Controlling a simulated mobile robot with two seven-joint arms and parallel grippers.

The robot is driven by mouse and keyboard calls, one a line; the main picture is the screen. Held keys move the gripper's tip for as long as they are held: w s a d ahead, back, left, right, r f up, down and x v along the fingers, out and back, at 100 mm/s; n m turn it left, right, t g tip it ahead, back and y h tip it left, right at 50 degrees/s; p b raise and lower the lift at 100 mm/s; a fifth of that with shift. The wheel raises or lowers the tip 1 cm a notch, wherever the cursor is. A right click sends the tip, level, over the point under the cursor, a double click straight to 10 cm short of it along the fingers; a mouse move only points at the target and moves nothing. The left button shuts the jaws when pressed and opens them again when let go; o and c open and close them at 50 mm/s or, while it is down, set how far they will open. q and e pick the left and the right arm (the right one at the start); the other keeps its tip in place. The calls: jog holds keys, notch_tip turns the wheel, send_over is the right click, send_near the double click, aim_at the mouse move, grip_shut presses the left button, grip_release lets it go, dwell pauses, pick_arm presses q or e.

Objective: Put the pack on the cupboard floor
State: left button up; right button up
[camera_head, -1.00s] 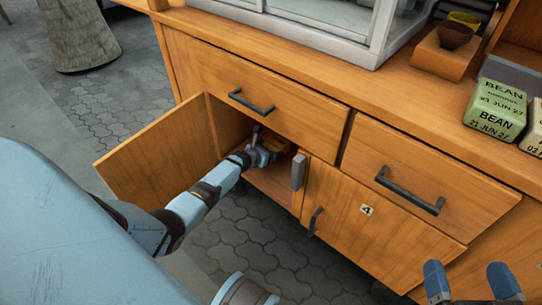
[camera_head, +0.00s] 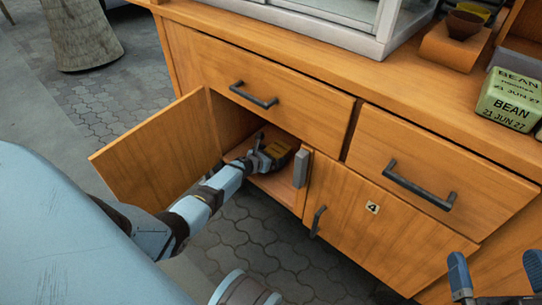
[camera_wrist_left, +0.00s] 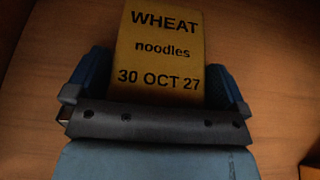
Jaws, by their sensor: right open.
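The pack (camera_head: 279,149) is a yellow box inside the open lower cupboard. In the left wrist view the pack (camera_wrist_left: 160,50) reads "WHEAT noodles 30 OCT 27". My left gripper (camera_head: 262,156) reaches in through the opening. Its blue fingers (camera_wrist_left: 160,82) lie along both sides of the pack, shut on it. The cupboard floor (camera_head: 278,187) shows as a wooden strip under the gripper. Whether the pack touches that floor cannot be told. My right gripper (camera_head: 496,262) is open and empty at the lower right, in front of the cabinet.
The open cupboard door (camera_head: 155,150) stands left of my left arm. A drawer (camera_head: 270,80) is above the opening, and a closed door marked 4 (camera_head: 385,220) is to its right. A green bean tin (camera_head: 508,100) and a wooden holder (camera_head: 455,45) stand on the counter.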

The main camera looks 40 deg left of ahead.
pick_arm(q)
jog(key=shift+r, duration=0.1)
jog(key=shift+s+r+p, duration=0.25)
jog(key=shift+r+p, duration=0.05)
jog(key=p+v, duration=0.6)
jog(key=v, duration=0.4)
jog(key=shift+s+r, duration=0.2)
jog(key=shift+s, duration=0.45)
pick_arm(e)
jog(key=s+a+m+g, duration=0.1)
jog(key=m, duration=0.1)
jog(key=s+a+m+g+h, duration=0.1)
jog(key=s+m, duration=0.1)
jog(key=shift+f, duration=0.1)
